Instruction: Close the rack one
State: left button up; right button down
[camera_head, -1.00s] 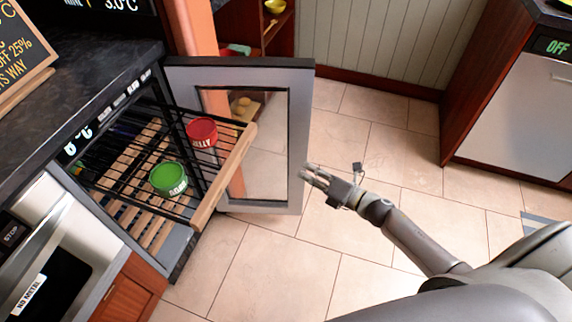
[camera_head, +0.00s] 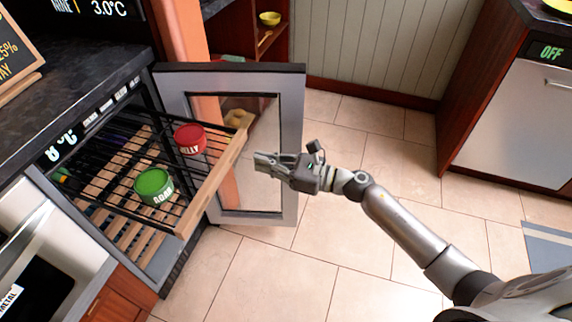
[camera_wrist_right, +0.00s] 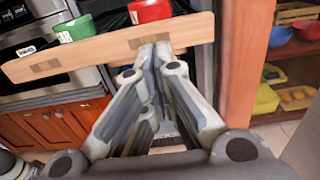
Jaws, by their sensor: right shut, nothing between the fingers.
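The rack (camera_head: 212,184) is a black wire shelf with a pale wooden front bar, pulled out of the cooler cabinet in the head view. My right gripper (camera_head: 258,162) is shut and empty, to the right of the wooden bar. In the right wrist view, the closed fingertips (camera_wrist_right: 154,50) point at the wooden bar (camera_wrist_right: 110,50); I cannot tell whether they touch it. My left gripper is not in view.
The cooler's glass door (camera_head: 290,130) stands open behind the rack. Lower slatted wooden racks (camera_head: 130,235) sit inside the cooler. A dishwasher-like white unit (camera_head: 515,120) stands at right. The tiled floor (camera_head: 290,270) between is clear.

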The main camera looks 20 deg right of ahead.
aim_at(237, 155)
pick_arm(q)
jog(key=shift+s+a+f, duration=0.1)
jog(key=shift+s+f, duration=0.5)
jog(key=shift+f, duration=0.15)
pick_arm(e)
jog(key=shift+x, duration=2.3)
